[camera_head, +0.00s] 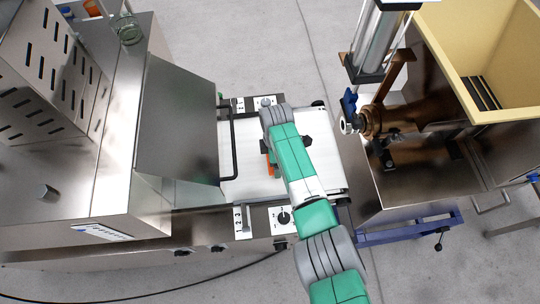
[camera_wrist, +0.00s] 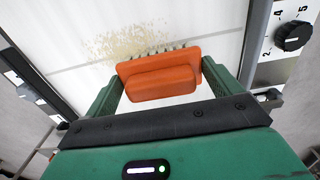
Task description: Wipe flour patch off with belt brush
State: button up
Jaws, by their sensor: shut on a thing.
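The flour patch (camera_wrist: 130,40) is a pale yellow speckled area on the white belt (camera_wrist: 205,20), just beyond the bristles and to the left. Whether the bristles touch the belt I cannot tell. In the head view, my arm covers most of the gripper, and only a sliver of the orange brush (camera_head: 269,164) shows over the belt (camera_head: 240,185). The flour patch is hidden there.
A steel machine with a raised panel (camera_head: 176,120) stands left of the belt. A black bar (camera_head: 233,150) crosses the belt's left end. Dials (camera_head: 284,217) line the near edge. A steel machine with a yellow hopper (camera_head: 450,40) stands at the right.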

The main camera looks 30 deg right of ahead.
jog(key=shift+s+d+f, duration=0.1)
jog(key=shift+s+d, duration=0.3)
jog(key=shift+d, duration=0.35)
jog(key=shift+s+d, duration=0.4)
jog(key=shift+d, duration=0.3)
jog(key=shift+w+a+p, duration=0.15)
jog(key=shift+w+a, duration=0.15)
jog(key=shift+a, duration=0.45)
jog(key=shift+w+a+p, duration=0.15)
jog(key=shift+w+a, duration=0.15)
jog(key=shift+a, duration=0.4)
